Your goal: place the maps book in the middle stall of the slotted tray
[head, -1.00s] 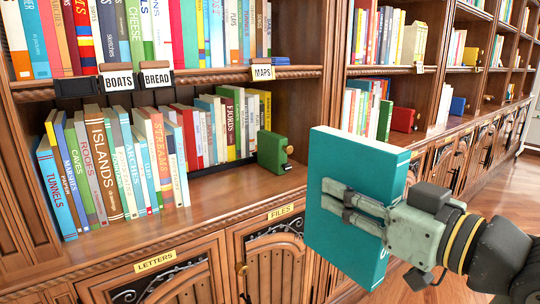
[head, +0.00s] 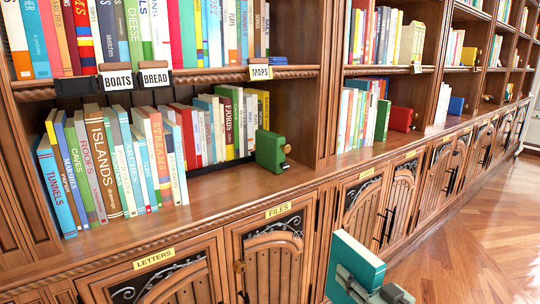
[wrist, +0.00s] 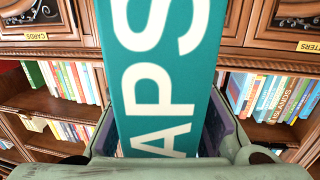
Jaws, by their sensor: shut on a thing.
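The teal maps book (head: 352,262) is at the bottom right of the head view, in front of the lower cabinets, its lower part cut off by the frame. In the wrist view the same book (wrist: 155,75) fills the middle, with large white letters "APS" on its teal face. My gripper (head: 362,286) is shut on the book, and the wrist view shows a jaw on each side of it. I cannot make out a slotted tray in either view.
A bookcase fills the left. Its lower shelf holds a row of books and a green block-like bookend (head: 271,152), with bare shelf in front. A "MAPS" label (head: 261,73) hangs on the upper shelf edge. Open wooden floor (head: 465,235) lies at the right.

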